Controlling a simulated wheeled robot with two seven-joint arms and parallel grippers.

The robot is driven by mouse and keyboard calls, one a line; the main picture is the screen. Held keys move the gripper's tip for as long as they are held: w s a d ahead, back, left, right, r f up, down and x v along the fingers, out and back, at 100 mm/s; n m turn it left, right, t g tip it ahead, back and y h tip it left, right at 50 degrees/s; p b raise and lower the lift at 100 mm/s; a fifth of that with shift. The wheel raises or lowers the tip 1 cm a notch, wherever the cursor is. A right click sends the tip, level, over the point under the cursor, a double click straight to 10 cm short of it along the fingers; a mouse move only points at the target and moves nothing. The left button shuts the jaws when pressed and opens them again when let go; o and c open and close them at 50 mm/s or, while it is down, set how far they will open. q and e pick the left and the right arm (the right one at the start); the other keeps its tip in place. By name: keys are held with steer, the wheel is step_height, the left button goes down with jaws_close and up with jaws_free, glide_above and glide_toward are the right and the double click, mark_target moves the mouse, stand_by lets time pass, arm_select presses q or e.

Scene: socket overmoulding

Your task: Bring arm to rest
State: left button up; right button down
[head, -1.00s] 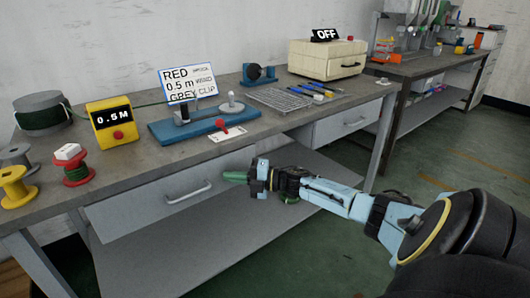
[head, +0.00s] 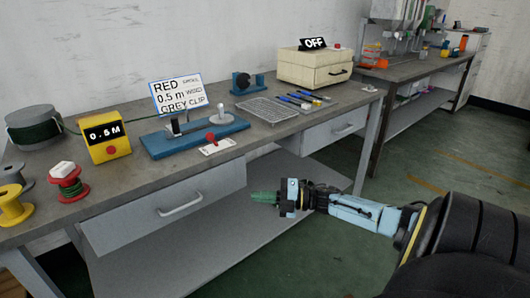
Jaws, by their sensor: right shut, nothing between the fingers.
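My right arm comes in from the right in the head view. My right gripper (head: 264,197) has green fingers, which are shut with nothing visible between them. It is in the open air in front of the workbench (head: 120,190), below the tabletop level and to the right of the left drawer handle (head: 180,205). It appears apart from the bench. My left gripper is not in view.
On the bench stand a yellow 0.5 M box (head: 108,143), a blue fixture (head: 165,147), a sign (head: 177,93), a wire rack (head: 267,109), several pens, spools (head: 68,183) and a cream box marked OFF (head: 315,70). Green floor (head: 420,170) is open at the right.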

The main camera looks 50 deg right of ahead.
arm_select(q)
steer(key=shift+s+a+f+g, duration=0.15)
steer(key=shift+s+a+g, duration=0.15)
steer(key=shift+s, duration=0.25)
arm_select(e)
steer(key=shift+s+d, duration=0.3)
steer(key=shift+s, duration=0.15)
